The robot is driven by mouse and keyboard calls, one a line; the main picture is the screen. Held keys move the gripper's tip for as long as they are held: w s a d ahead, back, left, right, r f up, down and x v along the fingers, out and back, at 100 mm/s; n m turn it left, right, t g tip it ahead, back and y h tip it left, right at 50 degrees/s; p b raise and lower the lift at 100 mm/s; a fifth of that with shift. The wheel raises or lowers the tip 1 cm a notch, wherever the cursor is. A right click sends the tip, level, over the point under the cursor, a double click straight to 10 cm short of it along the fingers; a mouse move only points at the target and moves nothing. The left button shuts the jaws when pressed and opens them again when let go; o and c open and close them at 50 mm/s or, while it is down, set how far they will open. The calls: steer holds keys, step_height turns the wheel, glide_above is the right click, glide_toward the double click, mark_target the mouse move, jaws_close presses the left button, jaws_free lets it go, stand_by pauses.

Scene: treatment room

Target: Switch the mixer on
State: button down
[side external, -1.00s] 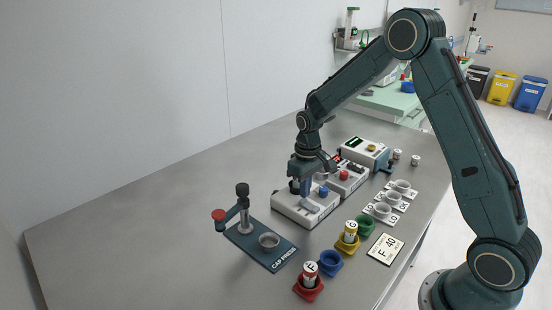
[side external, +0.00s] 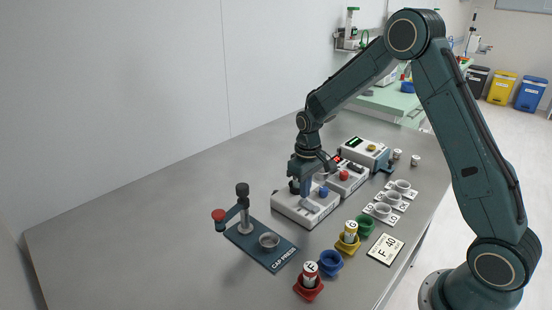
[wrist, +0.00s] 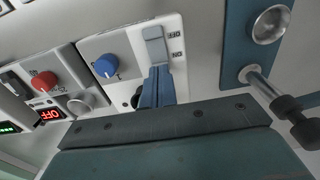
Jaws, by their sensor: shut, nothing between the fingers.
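A white box with a blue knob (side external: 323,191) stands mid-table in the side view; no name on it is readable, so I cannot tell for sure that it is the mixer. In the wrist view, the box's white top (wrist: 128,75) carries the blue knob, with a grey slider or rocker switch (wrist: 154,48) beside it. My gripper (side external: 306,200) is shut and empty, pointing down over this box. In the wrist view, its blue fingertips (wrist: 157,70) are at the near end of the grey switch. I cannot tell whether they touch it.
Behind stands a unit with a red knob (side external: 344,175) and a red display reading OFF (wrist: 48,114). The cap press (side external: 270,256) stands in front on the left. Coloured cups, including a blue one (side external: 331,262), and a F 40 card (side external: 386,249) lie to the right. The table's left is clear.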

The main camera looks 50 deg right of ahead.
mark_target(304, 201)
steer(key=shift+f, duration=1)
stand_by(0.8)
steer(key=shift+r, duration=3.55)
